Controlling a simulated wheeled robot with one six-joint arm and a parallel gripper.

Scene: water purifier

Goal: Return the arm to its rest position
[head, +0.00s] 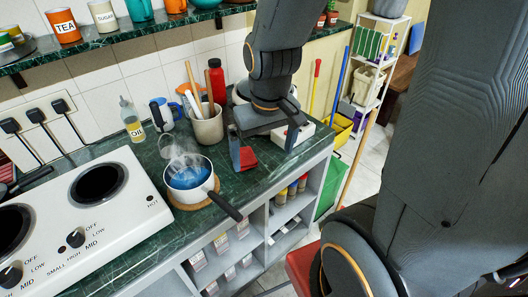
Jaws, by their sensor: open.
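My gripper (264,146) hangs fingers-down over the right end of the dark green counter (150,223). Its two fingers are spread apart, and I see nothing held between them. My arm comes down from the top of the view to the gripper. A red patch (249,157) shows beside the left finger; I cannot tell whether it is part of the gripper or a separate thing. The gripper partly hides a white object (303,131) behind it on the counter.
A steaming white saucepan (182,194) with blue contents stands left of my gripper, its dark handle pointing toward the front edge. A utensil pot (207,126), red bottle (216,80), oil bottle (132,120) and white hob (105,235) are nearby. Shelves hang above.

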